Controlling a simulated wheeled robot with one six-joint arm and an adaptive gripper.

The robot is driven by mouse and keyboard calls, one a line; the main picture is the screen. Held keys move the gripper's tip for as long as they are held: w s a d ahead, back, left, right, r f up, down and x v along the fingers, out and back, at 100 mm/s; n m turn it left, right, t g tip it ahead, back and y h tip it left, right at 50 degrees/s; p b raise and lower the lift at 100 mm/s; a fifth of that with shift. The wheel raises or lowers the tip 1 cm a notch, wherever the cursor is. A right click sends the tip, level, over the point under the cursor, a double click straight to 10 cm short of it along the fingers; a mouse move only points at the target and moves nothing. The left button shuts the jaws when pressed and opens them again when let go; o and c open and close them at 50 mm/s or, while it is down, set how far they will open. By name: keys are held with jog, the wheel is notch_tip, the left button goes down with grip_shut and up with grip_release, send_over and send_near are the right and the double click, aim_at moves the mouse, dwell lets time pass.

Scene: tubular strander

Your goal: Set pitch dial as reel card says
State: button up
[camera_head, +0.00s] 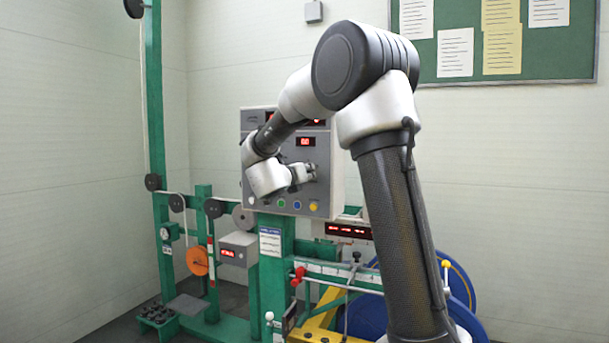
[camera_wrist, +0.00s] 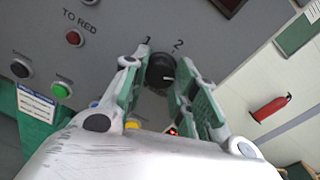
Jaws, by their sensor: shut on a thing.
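The grey control panel (camera_head: 325,150) stands on the green frame, and my gripper (camera_head: 306,173) is against its front face. In the wrist view, my gripper (camera_wrist: 165,88) has its green-padded fingers closed around a black dial knob (camera_wrist: 160,72). The marks "1" and "2" show on the panel above the knob; the rest of its scale is hidden by the fingers. A red display (camera_head: 305,141) above my gripper seems to read 0.0. A white card with a blue heading (camera_head: 270,242) hangs below the panel; its text is too small to read, and I cannot tell whether it is the reel card.
Red (camera_wrist: 74,38), black (camera_wrist: 21,68) and green (camera_wrist: 62,90) buttons sit left of the knob. A blue reel (camera_head: 460,285) stands at the lower right, and an orange reel (camera_head: 197,260) at the left. A red extinguisher (camera_wrist: 270,107) is on the wall.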

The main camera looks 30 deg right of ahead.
jog(key=shift+f, duration=0.2)
jog(key=o, duration=1)
jog(key=shift+r, duration=0.1)
jog(key=shift+o, duration=0.2)
jog(key=v, duration=1.2)
